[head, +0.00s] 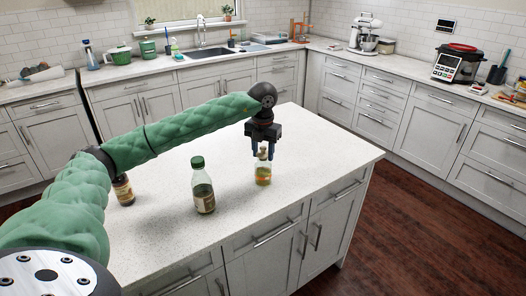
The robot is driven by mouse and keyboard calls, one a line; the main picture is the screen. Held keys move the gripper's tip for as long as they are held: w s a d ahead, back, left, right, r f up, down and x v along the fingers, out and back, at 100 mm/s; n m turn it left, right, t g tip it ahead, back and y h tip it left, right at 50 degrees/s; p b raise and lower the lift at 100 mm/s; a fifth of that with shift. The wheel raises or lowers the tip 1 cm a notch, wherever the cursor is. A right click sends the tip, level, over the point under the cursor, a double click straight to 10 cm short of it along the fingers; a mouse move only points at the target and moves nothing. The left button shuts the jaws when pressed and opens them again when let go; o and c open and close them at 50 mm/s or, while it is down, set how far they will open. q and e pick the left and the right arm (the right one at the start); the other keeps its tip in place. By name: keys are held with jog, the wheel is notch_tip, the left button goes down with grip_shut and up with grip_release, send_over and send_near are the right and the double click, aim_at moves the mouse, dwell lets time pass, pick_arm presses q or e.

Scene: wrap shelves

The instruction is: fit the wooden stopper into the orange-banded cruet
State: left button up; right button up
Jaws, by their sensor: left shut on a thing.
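The orange-banded cruet (263,174) stands upright on the white island counter near its right end, a small glass bottle with yellowish contents. My left gripper (263,154) points straight down over it, with its blue-grey fingers on either side of the cruet's top. It is shut on the wooden stopper (263,150), a small tan piece between the fingers at the cruet's mouth. I cannot tell whether the stopper sits in the neck or just above it. My right gripper is not in view.
A green-capped bottle (202,186) stands on the island (330,150) left of the cruet. A dark brown bottle (123,190) stands farther left, partly behind my left arm. The counter right of the cruet is clear up to the island's edge.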

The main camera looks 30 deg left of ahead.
aim_at(263, 147)
pick_arm(q)
jog(key=shift+f, duration=0.25)
jog(key=o, duration=1)
jog(key=shift+o, duration=0.2)
jog(key=shift+r+b, duration=1.25)
jog(key=shift+r, duration=2.65)
